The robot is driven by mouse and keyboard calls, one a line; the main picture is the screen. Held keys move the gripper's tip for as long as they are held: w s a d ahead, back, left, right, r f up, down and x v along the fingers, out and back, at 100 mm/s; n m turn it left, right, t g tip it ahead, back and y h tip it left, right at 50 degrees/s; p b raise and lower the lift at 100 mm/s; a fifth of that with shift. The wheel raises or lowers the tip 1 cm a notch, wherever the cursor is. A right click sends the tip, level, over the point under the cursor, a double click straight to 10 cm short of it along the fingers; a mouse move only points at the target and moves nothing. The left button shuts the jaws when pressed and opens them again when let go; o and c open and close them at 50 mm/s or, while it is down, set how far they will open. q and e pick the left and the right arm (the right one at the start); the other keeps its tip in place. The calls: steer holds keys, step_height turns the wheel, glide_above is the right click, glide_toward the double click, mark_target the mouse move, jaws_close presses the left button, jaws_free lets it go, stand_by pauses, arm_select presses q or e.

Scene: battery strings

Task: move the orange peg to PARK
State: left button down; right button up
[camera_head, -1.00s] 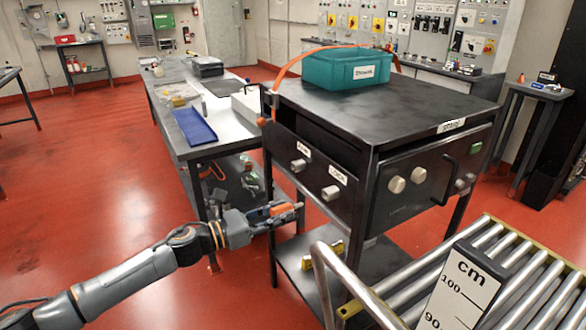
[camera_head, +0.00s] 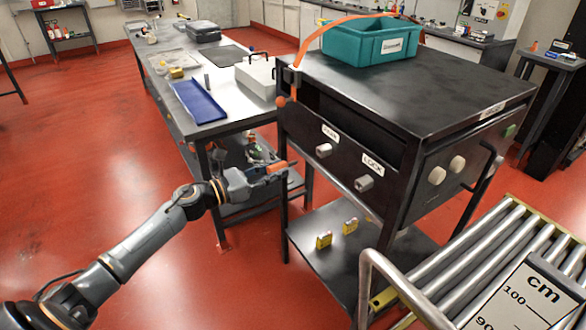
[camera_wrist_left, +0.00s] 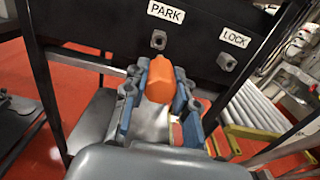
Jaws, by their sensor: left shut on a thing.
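My left gripper (camera_head: 262,172) is shut on the orange peg (camera_head: 277,167) near the left front leg of the black cabinet. In the left wrist view the orange peg (camera_wrist_left: 172,82) sits between the blue-grey fingers of the gripper (camera_wrist_left: 160,95), pointing toward the panel. The PARK socket (camera_wrist_left: 158,40) is empty, just above the peg's end in that view, and the peg is not in it. The LOCK socket (camera_wrist_left: 227,62) is to its right. In the head view the PARK socket (camera_head: 323,150) and LOCK socket (camera_head: 364,183) appear as grey round fittings. My right gripper is out of view.
A teal bin (camera_head: 372,42) sits on the cabinet top (camera_head: 420,85), with an orange strap (camera_head: 330,32) beside it. Yellow blocks (camera_head: 324,240) lie on the lower shelf. A roller conveyor (camera_head: 490,260) is at right, a workbench (camera_head: 225,120) behind the arm.

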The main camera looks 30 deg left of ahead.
mark_target(293, 163)
arm_select(q)
steer(key=shift+a, duration=0.2)
steer(key=shift+d, duration=0.15)
steer(key=shift+w+b, duration=0.1)
steer(key=shift+b, duration=0.2)
steer(key=shift+x, duration=1.55)
steer(key=shift+b+x, duration=0.3)
steer(key=shift+x, duration=0.65)
steer(key=shift+w+d, duration=0.1)
steer(key=shift+w, duration=0.15)
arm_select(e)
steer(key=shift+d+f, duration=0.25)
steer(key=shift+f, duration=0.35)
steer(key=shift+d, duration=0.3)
arm_select(q)
steer(key=shift+b, duration=0.4)
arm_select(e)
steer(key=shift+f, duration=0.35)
